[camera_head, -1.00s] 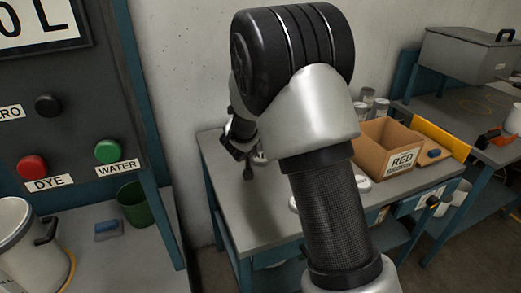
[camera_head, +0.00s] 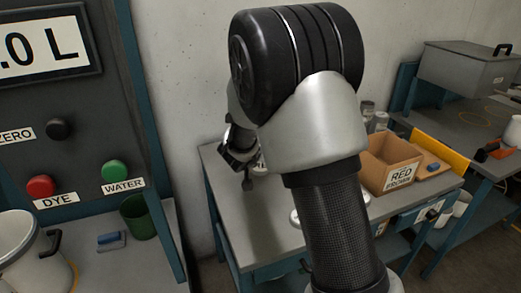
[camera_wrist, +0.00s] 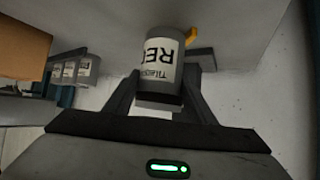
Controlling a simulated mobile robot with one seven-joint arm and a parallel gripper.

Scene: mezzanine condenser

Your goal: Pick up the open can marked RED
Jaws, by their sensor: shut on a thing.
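My gripper is shut on this can. In the head view my gripper (camera_head: 238,160) is over the left back part of the grey table (camera_head: 265,215), partly hidden by my arm. A small pale part of a can (camera_head: 259,164) shows beside it. I cannot tell whether the can touches the table.
A panel with DYE and WATER buttons (camera_head: 80,150) is at left. In the wrist view, a small yellow piece (camera_wrist: 192,37) shows beside the can, and several labelled cans (camera_wrist: 75,68) stand at left.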

